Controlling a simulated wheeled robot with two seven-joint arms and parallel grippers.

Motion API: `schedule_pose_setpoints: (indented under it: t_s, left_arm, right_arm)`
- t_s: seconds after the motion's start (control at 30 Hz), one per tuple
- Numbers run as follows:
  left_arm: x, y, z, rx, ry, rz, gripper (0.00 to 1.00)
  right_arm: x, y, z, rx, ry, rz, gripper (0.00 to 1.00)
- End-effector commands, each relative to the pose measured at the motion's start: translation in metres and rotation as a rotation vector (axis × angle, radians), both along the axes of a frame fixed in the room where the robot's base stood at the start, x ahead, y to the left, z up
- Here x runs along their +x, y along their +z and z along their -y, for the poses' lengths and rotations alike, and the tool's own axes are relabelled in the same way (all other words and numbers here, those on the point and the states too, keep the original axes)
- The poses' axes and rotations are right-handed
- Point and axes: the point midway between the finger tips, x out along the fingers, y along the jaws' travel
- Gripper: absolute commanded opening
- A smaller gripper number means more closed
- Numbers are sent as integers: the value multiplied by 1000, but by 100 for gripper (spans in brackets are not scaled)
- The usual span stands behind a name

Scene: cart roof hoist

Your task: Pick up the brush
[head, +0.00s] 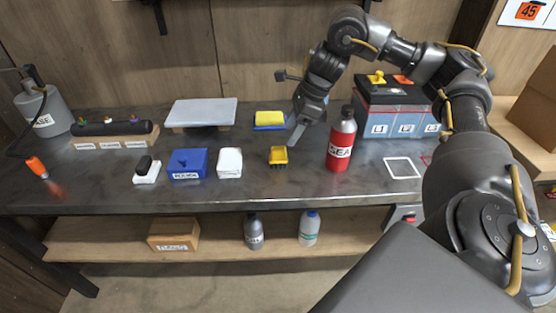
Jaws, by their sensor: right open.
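A small yellow piece with a dark toothed lower edge, which looks like the brush (278,156), lies on the grey bench top near the middle. My right gripper (297,128) is open and empty, pointing down just above and to the right of it, apart from it. A lighter finger shows near the piece; the other finger is hard to make out. My left gripper is not in view.
A red bottle (341,142) stands close to the right of my right gripper. A yellow and blue sponge (269,119) lies behind the brush, and a white block (229,163) and blue box (187,163) to its left. The bench (318,190) is clear in front.

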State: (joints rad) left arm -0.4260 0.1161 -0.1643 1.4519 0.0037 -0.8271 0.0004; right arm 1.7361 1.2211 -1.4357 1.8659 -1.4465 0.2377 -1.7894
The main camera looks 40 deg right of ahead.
Motion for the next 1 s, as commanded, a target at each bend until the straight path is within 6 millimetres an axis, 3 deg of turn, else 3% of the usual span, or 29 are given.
schedule_pose_setpoints:
  t_s: [0.27, 0.57, 0.83, 1.0]
  left_arm:
    - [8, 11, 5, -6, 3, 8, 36]
    - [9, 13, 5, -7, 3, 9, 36]
    - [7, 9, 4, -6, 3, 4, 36]
    - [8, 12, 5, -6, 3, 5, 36]
  right_arm:
    - [9, -39, -12, -1, 1, -3, 56]
    - [12, -50, -17, 0, -1, -2, 56]
    - [22, -83, -31, 0, -2, -3, 56]
    - [25, -93, -35, 0, -3, -2, 56]
